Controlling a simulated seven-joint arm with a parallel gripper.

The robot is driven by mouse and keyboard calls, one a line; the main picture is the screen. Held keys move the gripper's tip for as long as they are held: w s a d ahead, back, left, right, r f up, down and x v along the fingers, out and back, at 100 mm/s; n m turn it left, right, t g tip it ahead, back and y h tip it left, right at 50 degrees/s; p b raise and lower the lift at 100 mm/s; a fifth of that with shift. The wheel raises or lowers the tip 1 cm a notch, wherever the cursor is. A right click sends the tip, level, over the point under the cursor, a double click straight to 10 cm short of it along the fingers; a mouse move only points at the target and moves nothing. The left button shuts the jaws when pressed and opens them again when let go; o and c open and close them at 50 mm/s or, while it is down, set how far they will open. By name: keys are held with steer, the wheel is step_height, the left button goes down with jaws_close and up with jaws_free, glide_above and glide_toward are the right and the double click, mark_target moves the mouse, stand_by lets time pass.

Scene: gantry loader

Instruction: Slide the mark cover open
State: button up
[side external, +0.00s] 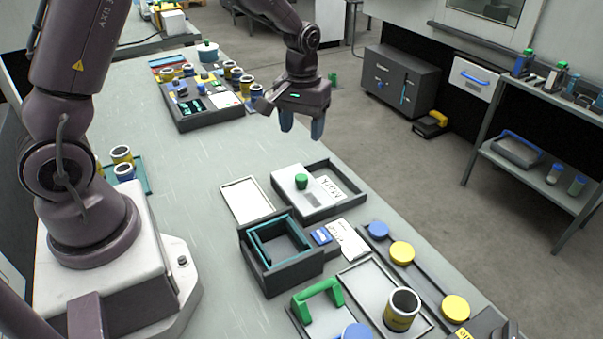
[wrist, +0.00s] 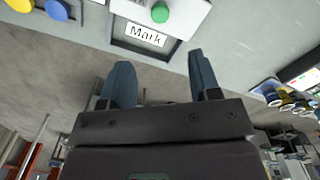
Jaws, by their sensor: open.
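The mark cover (side external: 292,184) is a white sliding plate with a green knob (side external: 302,181), set on a dark grey frame (side external: 345,176) on the bench. A label lies in the frame's recess beside the cover; in the wrist view the label (wrist: 146,34) reads "Mark". The green knob also shows in the wrist view (wrist: 160,12), at the edge of the white cover (wrist: 185,8). My gripper (side external: 302,130) is open and empty, in the air above and behind the cover, apart from it. Its two blue fingers show in the wrist view (wrist: 160,85).
A dark box with a teal inner frame (side external: 268,278) stands in front of the cover. A flat white tray (side external: 246,200) lies left of it. Blue and yellow round knobs on a rail (side external: 428,278) are to the right. Behind, a dark tray (side external: 207,120) holds several small items.

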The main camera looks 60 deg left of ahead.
mark_target(302, 177)
step_height(302, 177, down, 12)
steer(key=shift+f, duration=0.1)
steer(key=shift+c, duration=0.5)
